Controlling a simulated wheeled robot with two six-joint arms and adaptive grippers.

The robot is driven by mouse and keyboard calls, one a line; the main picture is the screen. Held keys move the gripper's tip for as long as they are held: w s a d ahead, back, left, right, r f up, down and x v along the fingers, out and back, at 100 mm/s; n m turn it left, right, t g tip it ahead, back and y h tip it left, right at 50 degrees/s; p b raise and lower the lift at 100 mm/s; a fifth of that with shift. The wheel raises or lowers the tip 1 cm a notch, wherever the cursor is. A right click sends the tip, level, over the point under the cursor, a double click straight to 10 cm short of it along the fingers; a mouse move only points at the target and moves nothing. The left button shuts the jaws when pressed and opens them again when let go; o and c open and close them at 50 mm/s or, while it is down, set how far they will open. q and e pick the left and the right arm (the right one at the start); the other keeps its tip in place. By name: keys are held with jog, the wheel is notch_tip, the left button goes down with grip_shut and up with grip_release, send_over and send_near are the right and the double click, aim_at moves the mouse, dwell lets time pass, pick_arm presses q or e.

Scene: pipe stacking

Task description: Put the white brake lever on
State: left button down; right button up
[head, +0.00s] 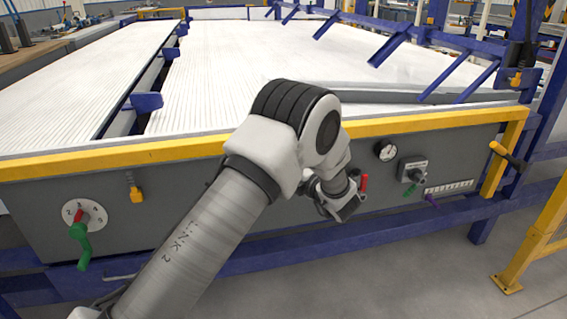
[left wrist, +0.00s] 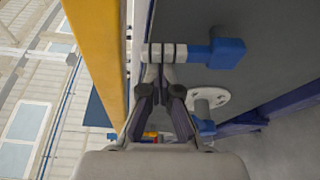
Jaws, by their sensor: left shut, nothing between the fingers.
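My left gripper (head: 340,205) is in front of the grey side panel in the head view; its fingertips are not clear there. In the left wrist view the left gripper (left wrist: 158,78) is shut and empty. Its fingertips lie at the lower edge of a whitish ribbed bar (left wrist: 167,53) that joins a blue block (left wrist: 229,53) on the panel. I cannot tell whether they touch, or whether this bar is the white brake lever. A round light plate (left wrist: 211,98) with a blue handle (left wrist: 205,128) is close to the right. My right gripper is not in view.
The grey panel (head: 260,235) runs under a yellow rail (head: 100,158). It carries a dial with a green lever (head: 80,240) at left, and a gauge (head: 386,150), a red handle (head: 364,183) and a purple lever (head: 431,199) at right. Floor in front is clear.

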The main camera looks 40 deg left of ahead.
pick_arm(q)
jog(key=shift+w+d+r+m, duration=0.2)
jog(key=shift+w+d+m, duration=0.15)
jog(key=shift+w+m, duration=0.05)
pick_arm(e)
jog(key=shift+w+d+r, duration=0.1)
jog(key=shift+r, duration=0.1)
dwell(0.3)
